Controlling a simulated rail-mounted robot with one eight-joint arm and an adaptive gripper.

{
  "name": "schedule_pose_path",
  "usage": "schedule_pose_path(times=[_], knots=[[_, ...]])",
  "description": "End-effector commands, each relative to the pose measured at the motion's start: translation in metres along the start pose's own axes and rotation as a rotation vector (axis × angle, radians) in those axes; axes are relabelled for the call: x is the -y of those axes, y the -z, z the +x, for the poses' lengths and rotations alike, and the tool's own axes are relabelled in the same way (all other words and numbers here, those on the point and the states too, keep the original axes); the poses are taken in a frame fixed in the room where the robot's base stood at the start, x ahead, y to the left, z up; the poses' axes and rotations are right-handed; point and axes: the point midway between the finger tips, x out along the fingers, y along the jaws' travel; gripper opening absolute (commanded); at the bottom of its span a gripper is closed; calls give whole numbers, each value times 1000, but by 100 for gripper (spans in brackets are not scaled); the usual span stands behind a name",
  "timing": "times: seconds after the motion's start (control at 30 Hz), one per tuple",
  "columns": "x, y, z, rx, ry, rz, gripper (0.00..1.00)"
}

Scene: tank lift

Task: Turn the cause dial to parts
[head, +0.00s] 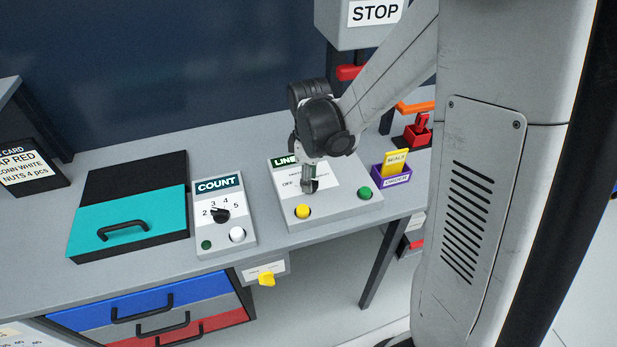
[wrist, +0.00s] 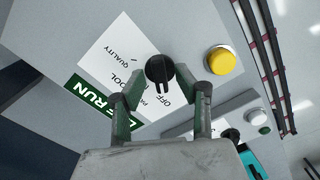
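The cause dial (wrist: 158,70) is a black knob on a white label plate of the LINE RUN box (head: 345,208). In the wrist view its narrow end points down toward the OFF lettering. QUALITY is readable to its left; the other words are partly hidden by my fingers. My gripper (head: 309,186) points down over the box. In the wrist view my gripper (wrist: 158,82) has its fingertips apart, one on each side of the dial. I cannot tell whether they touch it. In the head view my fingers hide most of the dial.
The box also carries a yellow button (head: 303,211) and a green button (head: 365,194). The COUNT box (head: 222,233) stands to its left, the teal drawer lid (head: 125,225) beyond. The STOP box (head: 365,28) is above.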

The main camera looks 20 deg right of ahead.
Motion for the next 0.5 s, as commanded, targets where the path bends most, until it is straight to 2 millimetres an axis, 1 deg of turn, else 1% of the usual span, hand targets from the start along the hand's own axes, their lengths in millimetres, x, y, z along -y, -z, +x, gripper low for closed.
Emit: schedule_pose_path(times=[0.1, 0.37, 0.43, 0.5], knots=[[0, 0, 4, 0, 0, 0, 32], [0, 0, 5, 0, 0, 0, 32], [0, 0, 5, 0, 0, 0, 25], [0, 0, 5, 0, 0, 0, 16]])
